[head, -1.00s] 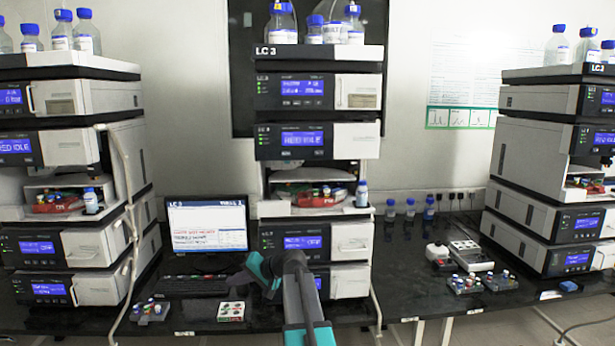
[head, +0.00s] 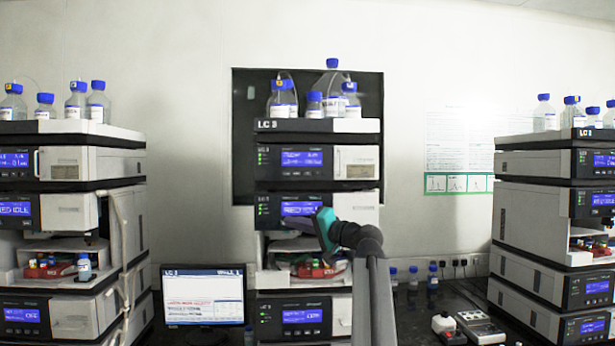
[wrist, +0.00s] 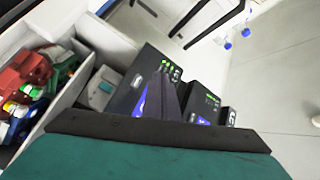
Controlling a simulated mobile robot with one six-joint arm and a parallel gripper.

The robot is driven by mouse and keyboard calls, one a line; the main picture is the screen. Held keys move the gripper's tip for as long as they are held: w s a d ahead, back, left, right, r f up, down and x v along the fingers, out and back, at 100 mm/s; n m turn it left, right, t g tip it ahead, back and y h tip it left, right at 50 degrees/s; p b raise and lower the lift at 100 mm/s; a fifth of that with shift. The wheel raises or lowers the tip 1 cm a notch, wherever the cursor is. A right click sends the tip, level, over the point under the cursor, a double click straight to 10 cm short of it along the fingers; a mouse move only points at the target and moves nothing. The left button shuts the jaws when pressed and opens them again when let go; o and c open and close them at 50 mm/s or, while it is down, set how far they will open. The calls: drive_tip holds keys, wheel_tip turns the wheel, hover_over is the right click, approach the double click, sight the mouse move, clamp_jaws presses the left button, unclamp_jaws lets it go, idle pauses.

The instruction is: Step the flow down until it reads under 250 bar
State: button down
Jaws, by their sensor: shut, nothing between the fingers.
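The middle LC stack carries a top module with a lit blue display (head: 302,159); its small digits are too blurred to read. Below it, a second module's display (head: 301,208) is lit and partly covered by my gripper (head: 300,222). My gripper is teal and dark, shut and empty, in front of the stack at the height of the second module and the open sampler bay. A lower module display (head: 302,316) is also lit. In the wrist view, my gripper's dark fingers (wrist: 166,95) show before tilted dark panels with green lights (wrist: 205,100). Contact cannot be told.
Blue-capped bottles (head: 283,98) stand on top of the middle stack. Similar stacks stand at the left (head: 65,205) and right (head: 550,220). A monitor (head: 203,296) is left of the middle stack. An open bay with red and coloured items (wrist: 35,80) lies close beside my gripper.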

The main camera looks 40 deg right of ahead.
sight(313, 175)
drive_tip(key=s+r+t, duration=0.1)
drive_tip(key=s+r, duration=0.2)
drive_tip(key=r, duration=0.4)
drive_tip(key=s+d+r+t, duration=0.1)
drive_tip(key=s+r, duration=0.3)
drive_tip(key=r, duration=0.3)
drive_tip(key=shift+s+d+h, duration=0.3)
drive_tip(key=shift+w+d, duration=0.1)
drive_tip(key=shift+w+d+b, duration=0.3)
drive_tip(key=shift+w+d, duration=1.1)
drive_tip(key=shift+w, duration=0.25)
drive_tip(key=shift+w+d+b, duration=0.3)
drive_tip(key=shift+w+d, duration=1.05)
drive_tip(key=shift+w, duration=0.3)
drive_tip(key=shift+w+d+b, duration=0.5)
drive_tip(key=shift+w, duration=0.15)
idle(0.3)
idle(0.4)
drive_tip(key=shift+s+a, duration=0.5)
drive_tip(key=shift+s, duration=0.15)
drive_tip(key=shift+s+a, duration=0.1)
